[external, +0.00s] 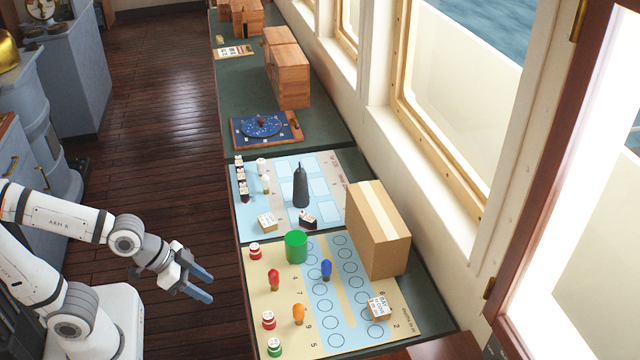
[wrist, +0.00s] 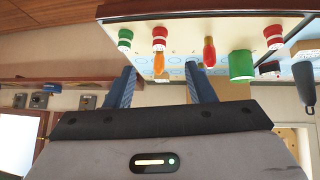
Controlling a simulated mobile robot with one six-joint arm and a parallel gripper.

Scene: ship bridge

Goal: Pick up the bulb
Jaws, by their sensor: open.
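Three bulbs stand on the near board: a red bulb (external: 274,280), an orange bulb (external: 298,314) and a blue bulb (external: 326,269). The wrist view shows the orange bulb (wrist: 158,62) between and beyond my fingertips, and the red bulb (wrist: 209,52) just beyond the right finger. My gripper (external: 209,287) is open and empty, left of the table edge in the external view, apart from all the bulbs. Its two blue fingers also show in the wrist view (wrist: 160,72).
The near board (external: 283,345) also holds a green cylinder (external: 296,246), red-capped jars (external: 268,320), a green-capped jar (external: 274,347) and a labelled block (external: 378,308). A cardboard box (external: 378,230) stands by the window side. A dark cone-like piece (external: 300,187) stands on the farther board.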

